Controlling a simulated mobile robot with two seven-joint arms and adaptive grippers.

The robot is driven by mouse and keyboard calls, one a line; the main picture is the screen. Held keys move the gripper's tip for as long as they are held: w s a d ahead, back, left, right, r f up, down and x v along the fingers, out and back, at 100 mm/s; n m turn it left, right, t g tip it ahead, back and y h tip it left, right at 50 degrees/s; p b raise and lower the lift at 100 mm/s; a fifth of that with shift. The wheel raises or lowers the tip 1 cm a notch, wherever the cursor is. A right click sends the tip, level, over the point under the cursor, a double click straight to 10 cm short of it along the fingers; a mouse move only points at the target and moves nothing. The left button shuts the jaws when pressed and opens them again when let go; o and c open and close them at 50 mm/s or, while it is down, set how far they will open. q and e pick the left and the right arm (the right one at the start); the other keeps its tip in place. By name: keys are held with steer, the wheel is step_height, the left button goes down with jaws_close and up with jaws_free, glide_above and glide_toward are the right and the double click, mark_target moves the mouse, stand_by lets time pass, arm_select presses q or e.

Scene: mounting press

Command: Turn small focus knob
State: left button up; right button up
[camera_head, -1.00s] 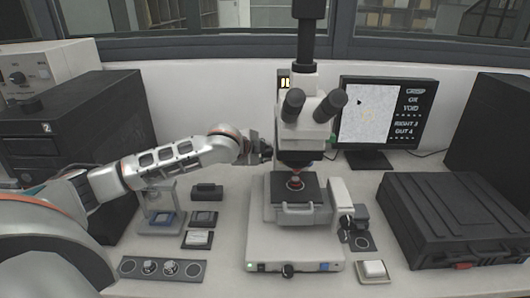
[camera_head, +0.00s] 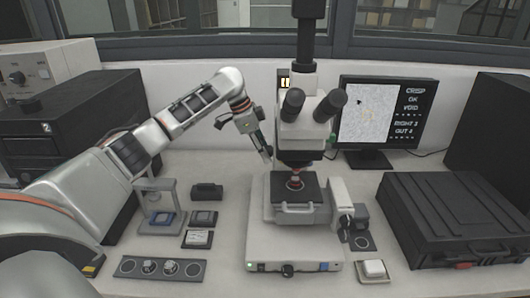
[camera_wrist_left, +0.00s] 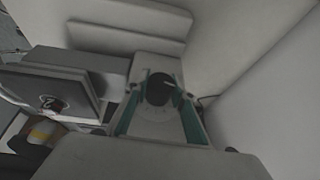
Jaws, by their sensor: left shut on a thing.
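A white microscope (camera_head: 303,130) stands at the middle of the bench with a dark sample stage (camera_head: 308,187) under its lens. My left gripper (camera_head: 268,155) points down at the left side of the microscope's column. In the left wrist view, the teal fingers of my left gripper (camera_wrist_left: 160,108) stand on either side of a dark round knob (camera_wrist_left: 158,88) on the white body and are shut on it. In the head view the knob is hidden by the gripper. My right gripper is not in view.
A monitor (camera_head: 385,112) behind right shows a grainy grey image beside text. A black case (camera_head: 455,215) lies to the right. Small dark trays and a holder (camera_head: 160,200) sit left of the microscope. Dark equipment boxes (camera_head: 75,130) fill the far left.

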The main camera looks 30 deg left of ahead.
arm_select(q)
steer(key=shift+g+h, duration=0.6)
steer(key=shift+g, duration=0.2)
steer(key=shift+f+n, duration=0.1)
steer(key=shift+n, duration=0.2)
steer(key=shift+s+f+g, duration=0.1)
steer(key=shift+g, duration=0.3)
steer(key=o, duration=1.1)
steer(key=shift+a, duration=0.1)
steer(key=shift+a+r, duration=0.15)
steer(key=shift+r, duration=0.4)
steer(key=v, duration=1.1)
steer(key=shift+a, duration=0.15)
steer(key=shift+f, duration=0.1)
